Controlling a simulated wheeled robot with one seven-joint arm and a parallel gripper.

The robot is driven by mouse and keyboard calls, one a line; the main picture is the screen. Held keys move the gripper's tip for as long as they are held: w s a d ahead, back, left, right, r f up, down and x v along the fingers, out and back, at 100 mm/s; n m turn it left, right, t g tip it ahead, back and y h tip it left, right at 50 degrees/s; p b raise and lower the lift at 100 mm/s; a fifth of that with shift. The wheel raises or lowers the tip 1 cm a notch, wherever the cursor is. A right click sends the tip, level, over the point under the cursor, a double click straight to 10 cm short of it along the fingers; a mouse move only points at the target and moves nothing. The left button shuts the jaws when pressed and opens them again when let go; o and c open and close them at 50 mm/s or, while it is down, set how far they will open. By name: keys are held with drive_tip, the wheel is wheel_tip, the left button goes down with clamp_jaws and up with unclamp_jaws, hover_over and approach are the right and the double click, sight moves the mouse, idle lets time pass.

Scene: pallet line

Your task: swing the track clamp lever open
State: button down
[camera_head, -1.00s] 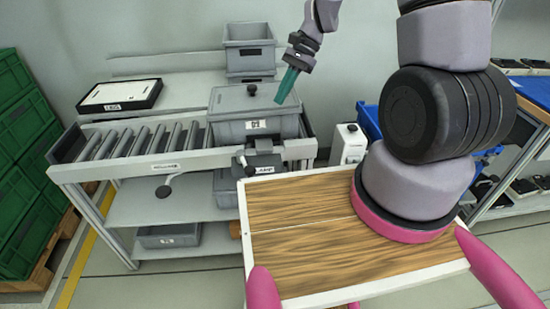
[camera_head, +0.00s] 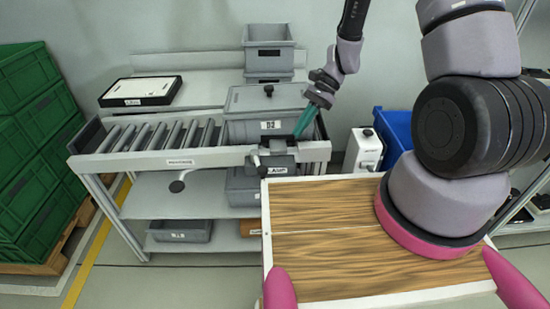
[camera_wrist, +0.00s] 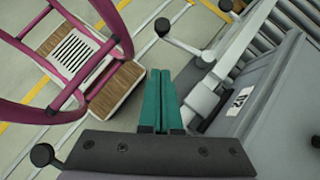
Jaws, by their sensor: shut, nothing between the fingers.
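The track clamp (camera_head: 278,160) sits on the front rail at the right end of the roller line, below the grey bin marked D2. Its lever (camera_head: 262,171) has a dark knob and sticks out toward me. In the wrist view the lever (camera_wrist: 184,43) shows as a rod ending in a black ball, ahead and right of my fingers. My gripper (camera_head: 300,132) has teal fingers, shut and empty, pointing down just above the clamp's right side. In the wrist view my gripper (camera_wrist: 160,73) is apart from the lever, with the pale metal clamp block (camera_wrist: 203,96) beside it.
The grey bin (camera_head: 240,130) stands close behind the clamp. A second knobbed handle (camera_head: 177,186) hangs under the front rail further left. Rollers (camera_head: 165,135) fill the line's left part. The wood-topped deck of my base is in front.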

sight(258, 164)
drive_tip(key=s+a+r+x, duration=0.1)
drive_tip(key=x, duration=1)
drive_tip(key=shift+s+a+r, duration=0.2)
drive_tip(key=shift+a+r, duration=0.05)
drive_tip(key=shift+a, duration=0.2)
drive_tip(key=shift+a, duration=0.1)
